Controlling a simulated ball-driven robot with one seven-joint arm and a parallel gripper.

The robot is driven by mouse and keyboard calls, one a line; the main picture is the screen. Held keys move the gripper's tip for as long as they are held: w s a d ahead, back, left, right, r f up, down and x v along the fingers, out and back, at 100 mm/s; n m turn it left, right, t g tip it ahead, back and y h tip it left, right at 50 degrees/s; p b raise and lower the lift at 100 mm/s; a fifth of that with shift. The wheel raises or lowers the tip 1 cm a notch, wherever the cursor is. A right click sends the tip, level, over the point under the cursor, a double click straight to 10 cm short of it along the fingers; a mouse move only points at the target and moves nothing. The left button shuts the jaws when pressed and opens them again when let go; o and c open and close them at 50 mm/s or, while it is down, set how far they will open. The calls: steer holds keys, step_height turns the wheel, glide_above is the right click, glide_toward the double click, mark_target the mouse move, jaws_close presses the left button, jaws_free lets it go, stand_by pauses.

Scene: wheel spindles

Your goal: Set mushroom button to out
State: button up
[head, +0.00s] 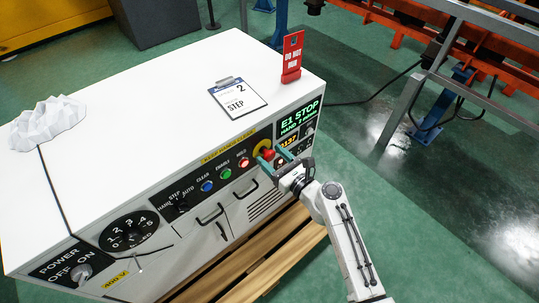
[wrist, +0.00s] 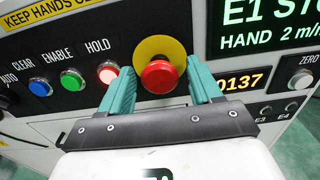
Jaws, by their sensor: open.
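The red mushroom button (wrist: 158,76) sits on a yellow round plate (wrist: 160,50) on the front panel of the white cabinet. In the head view the button (head: 268,154) shows partly, beside my fingers. My gripper (wrist: 158,88) is open, with one green finger to the left of the button and one to the right. The fingers appear apart from the red cap. In the head view my gripper (head: 269,160) is at the panel's right part, reaching from the lower right. I cannot tell from the cap whether the button is in or out.
Left of the button are a lit red HOLD button (wrist: 108,72), a green ENABLE button (wrist: 71,80) and a blue CLEAR button (wrist: 40,87). A display (head: 300,117) reads E1 STOP. A red DO NOT RUN sign (head: 292,57) and clipboard (head: 237,98) are on top.

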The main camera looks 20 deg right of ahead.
steer(key=shift+x, duration=0.8)
steer(key=shift+c, duration=0.2)
